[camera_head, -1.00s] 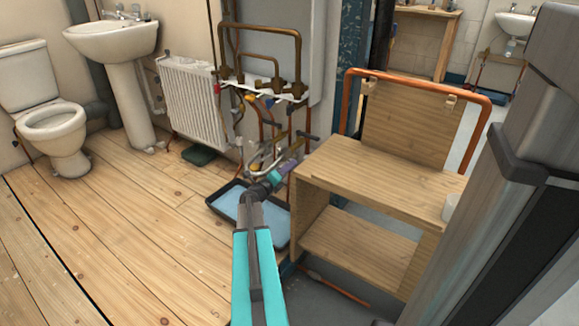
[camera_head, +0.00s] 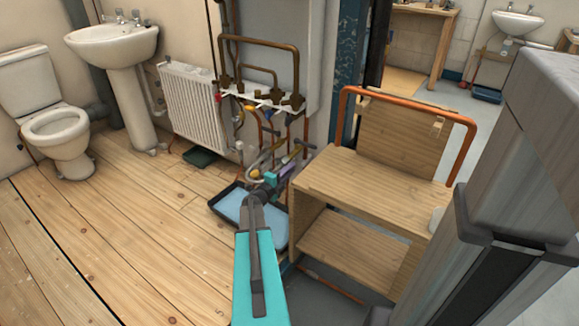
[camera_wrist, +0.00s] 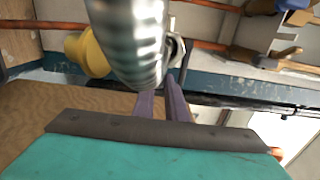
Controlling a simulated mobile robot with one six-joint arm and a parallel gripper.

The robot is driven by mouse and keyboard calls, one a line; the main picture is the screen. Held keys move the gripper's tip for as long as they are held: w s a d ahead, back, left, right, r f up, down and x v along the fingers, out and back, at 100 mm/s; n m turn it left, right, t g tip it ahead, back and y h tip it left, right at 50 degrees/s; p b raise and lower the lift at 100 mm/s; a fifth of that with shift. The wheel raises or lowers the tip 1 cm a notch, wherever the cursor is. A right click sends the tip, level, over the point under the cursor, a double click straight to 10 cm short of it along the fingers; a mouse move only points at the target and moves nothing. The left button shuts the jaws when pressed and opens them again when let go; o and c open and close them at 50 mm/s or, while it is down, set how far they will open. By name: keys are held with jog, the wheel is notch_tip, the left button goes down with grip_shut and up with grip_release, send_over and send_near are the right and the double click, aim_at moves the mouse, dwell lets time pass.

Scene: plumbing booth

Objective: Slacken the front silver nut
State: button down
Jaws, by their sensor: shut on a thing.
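My gripper (camera_head: 288,168) reaches in among the pipework below the boiler, at the left side of the wooden bench. In the wrist view its two purple fingers (camera_wrist: 163,92) point up at a silver hex nut (camera_wrist: 177,48) and look closed on it. The fingertip contact is partly hidden by a ribbed silver flexible hose (camera_wrist: 130,42), which passes close in front. The nut is too small to make out in the head view.
A yellow fitting (camera_wrist: 88,53) sits left of the hose. A dark tray with blue inside (camera_head: 228,206) lies on the floor below. The wooden bench (camera_head: 375,190) stands close on the right. Brown pipes (camera_head: 258,42) and a radiator (camera_head: 192,108) are behind. Floor at left is clear.

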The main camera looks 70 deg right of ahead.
aim_at(288, 163)
jog(key=r+n+p, duration=0.1)
jog(key=n+p, duration=0.1)
jog(key=p, duration=0.1)
jog(key=r+n+p, duration=0.1)
jog(key=n+p, duration=0.1)
jog(key=p, duration=0.1)
jog(key=r+n+p, duration=0.1)
jog(key=n+p, duration=0.1)
jog(key=p, duration=0.1)
jog(key=shift+w+d+n, duration=0.1)
jog(key=shift+w+n, duration=0.3)
jog(key=shift+f, duration=0.1)
jog(key=c, duration=2)
grip_release()
jog(key=shift+c, duration=0.2)
jog(key=p+v, duration=0.1)
jog(key=v, duration=1.2)
jog(key=shift+a+p, duration=0.3)
jog(key=shift+a, duration=0.05)
